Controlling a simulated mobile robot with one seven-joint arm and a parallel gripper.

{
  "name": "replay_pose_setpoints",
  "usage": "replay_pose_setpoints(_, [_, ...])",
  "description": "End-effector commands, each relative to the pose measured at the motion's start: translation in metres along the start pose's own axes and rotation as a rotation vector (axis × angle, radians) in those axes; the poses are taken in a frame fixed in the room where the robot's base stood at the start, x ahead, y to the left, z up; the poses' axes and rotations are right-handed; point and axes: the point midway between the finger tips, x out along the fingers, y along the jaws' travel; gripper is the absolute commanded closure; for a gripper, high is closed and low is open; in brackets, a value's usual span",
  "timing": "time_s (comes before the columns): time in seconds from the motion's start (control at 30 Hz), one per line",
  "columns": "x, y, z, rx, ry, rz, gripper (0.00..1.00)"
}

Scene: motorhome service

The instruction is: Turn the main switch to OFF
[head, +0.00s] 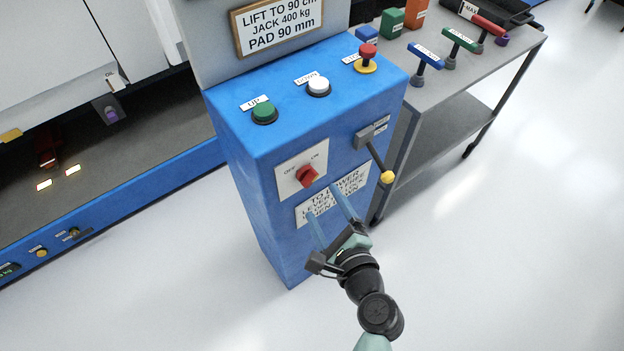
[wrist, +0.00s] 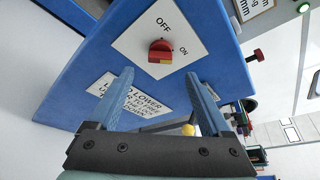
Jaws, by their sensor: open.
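The main switch is a red rotary knob (head: 307,176) on a white plate (head: 288,185) on the blue cabinet's front. The plate reads OFF at left and ON at right. In the head view, the knob's grip seems to slant toward ON; its exact setting is hard to tell. In the wrist view, the knob (wrist: 160,51) lies ahead, just beyond the fingertips and roughly centred between them. My gripper (head: 322,202) is open and empty, below and slightly right of the knob in the head view, apart from it. The fingers also show in the wrist view (wrist: 160,74).
A lever with a yellow ball (head: 387,177) juts out right of the switch. A lowering-instruction label (head: 335,198) lies behind the fingers. Green (head: 264,112), white (head: 319,85) and red (head: 368,52) buttons top the cabinet (head: 250,190). A grey tool cart (head: 455,85) stands right.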

Motion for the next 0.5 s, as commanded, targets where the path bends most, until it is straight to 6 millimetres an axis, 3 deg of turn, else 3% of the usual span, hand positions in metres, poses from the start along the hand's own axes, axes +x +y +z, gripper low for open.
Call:
replay_pose_setpoints(0.2, [0.047,0.0,0.001,-0.002,-0.002,0.0,0.18])
replay_pose_setpoints(0.5, [0.077,0.0,0.0,-0.003,0.0,0.0,0.18])
